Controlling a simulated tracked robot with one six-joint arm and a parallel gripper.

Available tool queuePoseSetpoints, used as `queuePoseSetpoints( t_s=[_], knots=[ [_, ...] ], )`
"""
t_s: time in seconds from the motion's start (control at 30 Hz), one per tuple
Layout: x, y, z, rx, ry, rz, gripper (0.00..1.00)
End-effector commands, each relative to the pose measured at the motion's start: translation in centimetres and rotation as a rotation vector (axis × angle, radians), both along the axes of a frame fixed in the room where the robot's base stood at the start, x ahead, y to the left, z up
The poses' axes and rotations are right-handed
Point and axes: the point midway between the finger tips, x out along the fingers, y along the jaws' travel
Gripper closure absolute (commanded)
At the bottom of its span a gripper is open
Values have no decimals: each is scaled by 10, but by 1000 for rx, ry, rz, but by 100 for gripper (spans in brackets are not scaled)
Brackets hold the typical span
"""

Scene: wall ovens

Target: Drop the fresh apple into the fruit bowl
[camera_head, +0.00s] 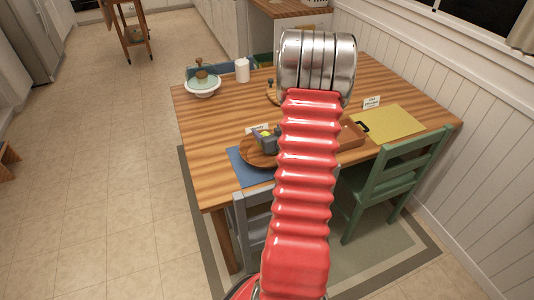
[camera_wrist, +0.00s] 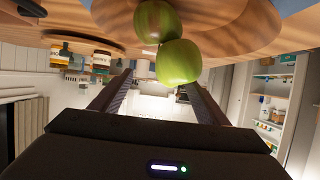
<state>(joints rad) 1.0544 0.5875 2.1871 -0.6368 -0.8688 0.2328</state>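Two green apples show in the wrist view. One (camera_wrist: 156,20) lies against a round wooden dish (camera_wrist: 245,25) at the top. The other apple (camera_wrist: 179,62) is nearer, just beyond my fingertips and close to the right one. My gripper (camera_wrist: 157,80) is open, with a clear gap between its dark fingers. I cannot tell whether a finger touches the apple. In the head view, a round wooden dish (camera_head: 252,152) on the table holds a small grey thing with yellow-green in it, partly hidden by my arm. I cannot tell which vessel is the fruit bowl.
The wooden table (camera_head: 225,110) carries a lidded white bowl (camera_head: 202,87), a white canister (camera_head: 242,70), a brown tray (camera_head: 350,135) and a yellow mat (camera_head: 388,123) with a card (camera_head: 372,102). A green chair (camera_head: 390,180) stands at the front right.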

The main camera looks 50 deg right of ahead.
Motion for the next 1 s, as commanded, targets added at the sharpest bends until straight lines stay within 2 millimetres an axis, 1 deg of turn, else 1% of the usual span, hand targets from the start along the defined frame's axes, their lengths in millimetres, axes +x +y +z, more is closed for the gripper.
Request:
queuePoseSetpoints(
  t_s=[0.37,0.53,0.77,1.0],
  knots=[
    [0,0,0,1,1,0,29],
    [-6,3,3,0,0,-1,29],
    [-28,16,14,-1,0,-2,29],
    [-57,33,28,-1,1,-3,29]
  ],
)
